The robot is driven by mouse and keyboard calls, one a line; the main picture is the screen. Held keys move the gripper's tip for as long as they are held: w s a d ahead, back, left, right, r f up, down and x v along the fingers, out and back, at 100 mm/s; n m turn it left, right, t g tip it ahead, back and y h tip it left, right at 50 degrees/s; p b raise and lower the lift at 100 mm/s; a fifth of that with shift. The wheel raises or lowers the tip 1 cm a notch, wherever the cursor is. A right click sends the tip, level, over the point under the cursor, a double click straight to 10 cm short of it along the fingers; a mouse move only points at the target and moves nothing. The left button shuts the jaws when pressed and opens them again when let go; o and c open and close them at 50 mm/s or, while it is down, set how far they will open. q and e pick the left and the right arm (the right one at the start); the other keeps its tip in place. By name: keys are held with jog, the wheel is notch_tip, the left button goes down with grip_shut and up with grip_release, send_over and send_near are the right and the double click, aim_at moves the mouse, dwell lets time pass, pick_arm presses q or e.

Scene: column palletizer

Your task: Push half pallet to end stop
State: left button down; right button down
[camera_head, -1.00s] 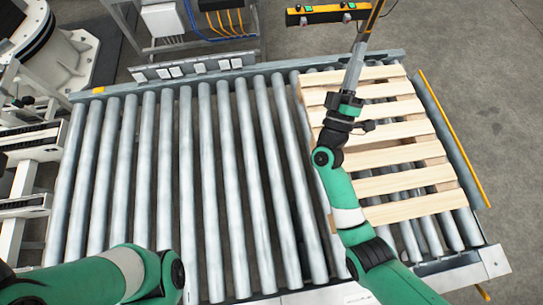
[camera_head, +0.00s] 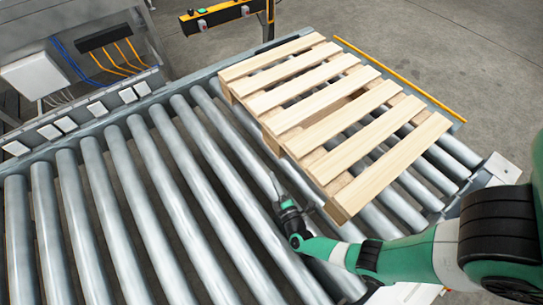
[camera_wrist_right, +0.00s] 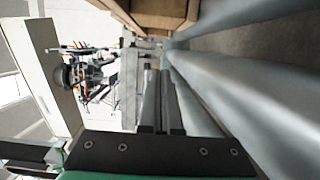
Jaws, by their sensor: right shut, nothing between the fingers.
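The half pallet (camera_head: 318,112), of pale wooden slats, lies flat on the rollers at the right end of the conveyor in the head view. Its right side is close to a yellow rail (camera_head: 400,78) along the conveyor end; I cannot tell whether they touch, or whether this rail is the end stop. My right gripper (camera_head: 275,182) is shut and empty, low over the rollers, left of the pallet's near-left side and apparently apart from it. The wrist view shows the closed fingers (camera_wrist_right: 162,103) with the pallet's wooden edge (camera_wrist_right: 160,12) above them. My left gripper is out of view.
The roller conveyor (camera_head: 150,190) is bare left of the pallet. A side rail with white plates (camera_head: 97,108) runs along its far side. A yellow and black bar with buttons (camera_head: 222,14) stands behind the pallet. A grey cabinet with cables (camera_head: 105,42) is at upper left.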

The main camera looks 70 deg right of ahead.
aim_at(273, 153)
jog(key=b+x, duration=0.5)
jog(key=x, duration=0.5)
jog(key=shift+s+d+f, duration=0.1)
jog(key=shift+f, duration=0.1)
jog(key=d, duration=0.1)
jog(key=s+d+b, duration=0.1)
jog(key=s+d, duration=0.1)
jog(key=shift+r+b, duration=0.25)
jog(key=shift+b, duration=0.1)
